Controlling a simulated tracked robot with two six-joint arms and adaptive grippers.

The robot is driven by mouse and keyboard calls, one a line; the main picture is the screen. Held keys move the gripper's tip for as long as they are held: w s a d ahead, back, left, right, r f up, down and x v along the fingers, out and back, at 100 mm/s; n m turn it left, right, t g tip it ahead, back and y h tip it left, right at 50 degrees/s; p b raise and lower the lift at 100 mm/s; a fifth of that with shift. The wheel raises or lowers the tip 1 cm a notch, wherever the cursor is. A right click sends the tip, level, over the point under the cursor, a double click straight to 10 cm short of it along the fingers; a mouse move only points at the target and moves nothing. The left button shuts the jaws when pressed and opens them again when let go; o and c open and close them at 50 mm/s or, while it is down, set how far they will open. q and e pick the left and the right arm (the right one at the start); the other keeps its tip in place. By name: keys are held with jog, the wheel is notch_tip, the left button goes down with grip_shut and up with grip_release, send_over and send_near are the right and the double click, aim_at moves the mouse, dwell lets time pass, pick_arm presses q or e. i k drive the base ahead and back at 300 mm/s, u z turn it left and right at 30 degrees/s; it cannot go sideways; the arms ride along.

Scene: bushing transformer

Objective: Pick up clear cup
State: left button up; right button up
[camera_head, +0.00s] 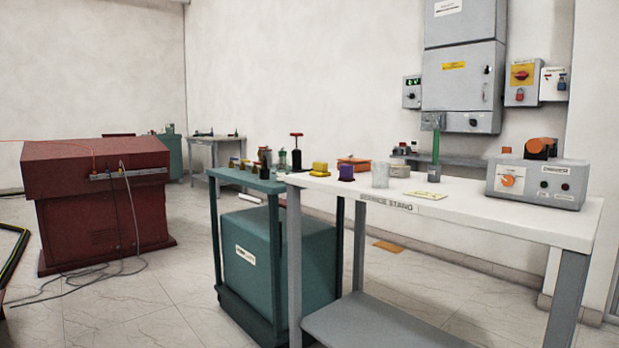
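A clear cup (380,175) stands upright on the white top of the service stand (450,196), right of a dark purple and yellow item and behind a pale yellow card. It looks translucent and whitish; I cannot tell whether anything is in it. Neither of my grippers shows in the head view.
On the stand are a purple block with a yellow top (346,172), a yellow item (320,169), an orange box (354,163), a yellow card (425,195) and a grey control box (538,180). A teal cart (246,180) adjoins on the left. A red cabinet (95,205) stands farther left.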

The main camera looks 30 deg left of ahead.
aim_at(381, 170)
jog(key=u, duration=0.75)
jog(key=i, duration=0.45)
jog(key=u, duration=0.4)
jog(key=i, duration=0.6)
jog(key=z, duration=0.2)
jog(key=k, duration=0.85)
jog(key=u, duration=0.2)
jog(key=i, duration=0.9)
jog(key=z, duration=0.1)
